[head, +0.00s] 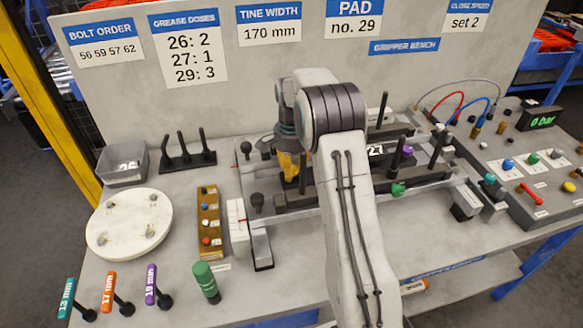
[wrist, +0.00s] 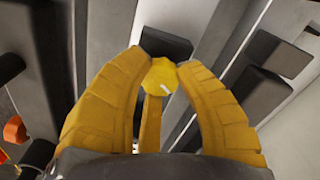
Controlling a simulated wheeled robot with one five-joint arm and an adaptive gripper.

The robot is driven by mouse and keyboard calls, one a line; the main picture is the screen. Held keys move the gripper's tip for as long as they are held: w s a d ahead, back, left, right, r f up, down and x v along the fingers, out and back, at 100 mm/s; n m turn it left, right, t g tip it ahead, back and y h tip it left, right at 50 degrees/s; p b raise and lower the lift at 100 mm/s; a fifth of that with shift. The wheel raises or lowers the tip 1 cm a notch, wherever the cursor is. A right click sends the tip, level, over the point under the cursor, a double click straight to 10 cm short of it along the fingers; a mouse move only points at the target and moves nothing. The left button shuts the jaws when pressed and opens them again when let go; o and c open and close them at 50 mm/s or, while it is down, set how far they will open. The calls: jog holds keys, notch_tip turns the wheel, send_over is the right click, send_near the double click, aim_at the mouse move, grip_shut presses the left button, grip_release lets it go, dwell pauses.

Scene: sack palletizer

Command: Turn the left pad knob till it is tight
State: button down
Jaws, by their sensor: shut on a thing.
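My gripper (head: 290,172) points down over the left part of the gripper assembly on the bench. In the wrist view its yellow fingers (wrist: 160,66) are shut on a yellow knob (wrist: 159,78) that has a small white mark on top. The fingertips touch the knob from both sides, and a third finger stands behind it. In the head view the fingers and arm hide this knob. A green knob (head: 398,190) sits on the right side of the same assembly, clear of my gripper. How tight the yellow knob is cannot be seen.
Black upright posts (head: 394,152) rise from the assembly to the right of my arm. A black-topped knob (head: 257,200) and a brown block with coloured buttons (head: 209,222) stand left. A round white turntable (head: 129,224) is at far left. A control panel (head: 530,185) is at right.

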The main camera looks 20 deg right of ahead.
jog(key=m, duration=0.5)
jog(key=shift+s+f+m, duration=0.1)
jog(key=shift+f+m, duration=0.05)
jog(key=shift+m, duration=0.15)
jog(key=m, duration=0.5)
jog(key=shift+m, duration=0.4)
jog(key=c, duration=0.8)
grip_release()
notch_tip(320, 180, up, 12)
jog(key=shift+r, duration=0.1)
